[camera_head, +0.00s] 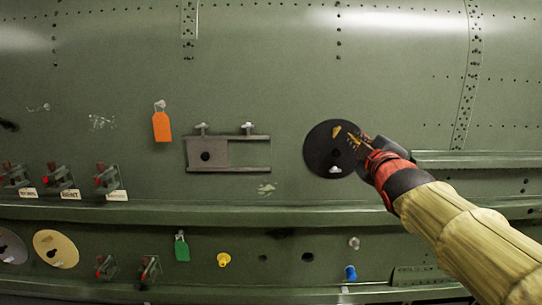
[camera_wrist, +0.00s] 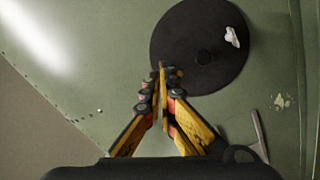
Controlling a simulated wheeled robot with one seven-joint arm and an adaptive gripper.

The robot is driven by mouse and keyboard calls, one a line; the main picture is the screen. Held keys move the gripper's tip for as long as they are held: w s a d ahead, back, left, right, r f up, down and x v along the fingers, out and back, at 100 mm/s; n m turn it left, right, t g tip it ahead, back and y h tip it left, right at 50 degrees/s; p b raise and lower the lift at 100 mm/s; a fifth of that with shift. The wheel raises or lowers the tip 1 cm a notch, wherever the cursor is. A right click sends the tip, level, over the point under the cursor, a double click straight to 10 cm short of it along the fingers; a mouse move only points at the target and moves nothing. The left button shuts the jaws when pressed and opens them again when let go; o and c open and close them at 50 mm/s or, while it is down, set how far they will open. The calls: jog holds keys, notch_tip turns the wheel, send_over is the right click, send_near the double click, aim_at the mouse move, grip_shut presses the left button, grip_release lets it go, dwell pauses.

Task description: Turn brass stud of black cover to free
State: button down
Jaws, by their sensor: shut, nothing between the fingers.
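The black cover (camera_head: 322,147) is a round dark disc on the green fuselage skin, right of centre in the head view. It also fills the upper middle of the wrist view (camera_wrist: 215,25). A white wing-shaped piece (camera_head: 335,169) sits near its lower edge; it also shows in the wrist view (camera_wrist: 232,37). A dark round spot lies near the disc's middle. A brass-coloured piece (camera_head: 337,131) shows near the cover's upper edge. My gripper (camera_wrist: 162,70) is shut, with its fingertips at the cover's edge. The fingers hide what lies beneath them, and contact cannot be told.
A slotted bracket (camera_head: 228,138) with two wing studs is left of the cover. An orange tag (camera_head: 161,126) hangs farther left. A ledge (camera_head: 250,215) runs below. Red-handled switches (camera_head: 107,178), a yellow knob (camera_head: 224,259) and a blue knob (camera_head: 350,272) are lower down.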

aim_at(341, 124)
jog(key=w+n, duration=0.1)
jog(key=n, duration=0.3)
jog(key=w+n+p, duration=0.1)
jog(key=w+n, duration=0.1)
jog(key=n, duration=0.1)
jog(key=w+n, duration=0.2)
jog(key=n, duration=0.2)
jog(key=shift+f+n+p, duration=0.25)
jog(key=shift+n+p, duration=0.05)
jog(key=shift+p, duration=0.05)
jog(key=shift+w+r+b, duration=0.1)
jog(key=shift+w+b, duration=0.3)
jog(key=shift+w, duration=0.4)
jog(key=shift+r, duration=0.1)
jog(key=shift+a+b, duration=0.6)
jog(key=shift+b, duration=2)
dwell(2.0)
jog(key=shift+a+r+b, duration=0.2)
jog(key=shift+r+b, duration=0.35)
jog(key=shift+b, duration=0.1)
dwell(0.4)
